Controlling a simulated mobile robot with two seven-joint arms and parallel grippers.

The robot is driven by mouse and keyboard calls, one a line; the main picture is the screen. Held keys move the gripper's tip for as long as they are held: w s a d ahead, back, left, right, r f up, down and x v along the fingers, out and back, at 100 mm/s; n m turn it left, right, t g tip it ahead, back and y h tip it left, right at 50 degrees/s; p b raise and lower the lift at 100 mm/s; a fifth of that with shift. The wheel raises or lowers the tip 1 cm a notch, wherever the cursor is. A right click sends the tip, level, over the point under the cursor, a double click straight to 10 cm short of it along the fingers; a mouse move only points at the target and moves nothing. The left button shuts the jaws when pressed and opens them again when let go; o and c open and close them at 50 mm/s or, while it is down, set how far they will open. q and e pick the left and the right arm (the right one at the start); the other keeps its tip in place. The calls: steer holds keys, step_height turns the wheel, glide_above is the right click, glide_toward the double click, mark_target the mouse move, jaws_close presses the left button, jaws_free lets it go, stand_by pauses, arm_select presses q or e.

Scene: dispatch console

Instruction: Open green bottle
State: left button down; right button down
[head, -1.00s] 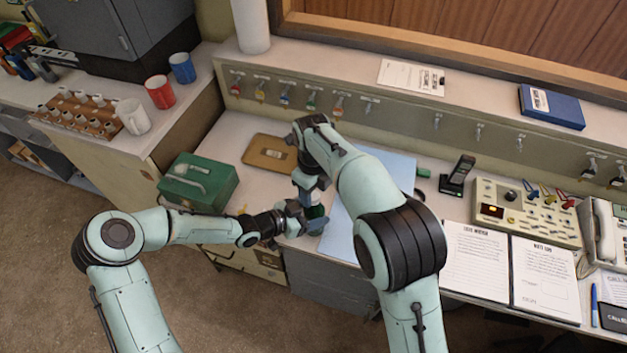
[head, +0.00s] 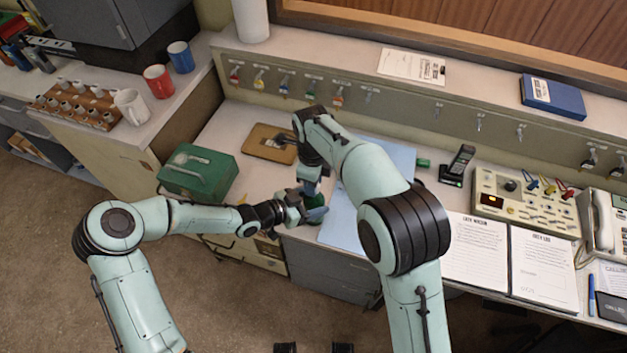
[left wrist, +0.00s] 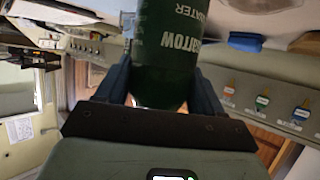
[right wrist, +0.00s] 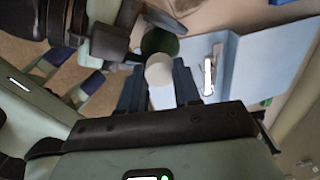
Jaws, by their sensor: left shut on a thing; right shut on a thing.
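The green bottle (left wrist: 165,50) stands between the fingers of my left gripper (left wrist: 160,88), which is shut on its body; white lettering shows on it. In the head view, my left gripper (head: 314,208) is over the desk's front left part, and the bottle is mostly hidden by both grippers. My right gripper (right wrist: 160,90) is shut on a white cylindrical cap (right wrist: 160,82). The green bottle (right wrist: 159,42) shows just beyond the cap in the right wrist view. I cannot tell whether cap and bottle still touch. My right gripper (head: 311,187) is just above the left one in the head view.
A green metal box (head: 198,173) and a brown clipboard (head: 268,145) lie left of and behind the grippers. A blue folder (head: 342,228) lies beside them. A handset (head: 459,165), a control panel (head: 525,203) and papers fill the right. Keys hang along the back panel.

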steer(key=n, duration=1.1)
steer(key=shift+n, duration=0.4)
steer(key=n, duration=1.3)
steer(key=shift+n, duration=0.4)
steer(key=n, duration=0.4)
steer(key=shift+r+n, duration=0.1)
steer(key=shift+n, duration=0.2)
steer(key=n, duration=0.6)
steer(key=shift+n, duration=0.4)
steer(key=n, duration=0.6)
steer(key=shift+n, duration=0.4)
steer(key=n, duration=0.6)
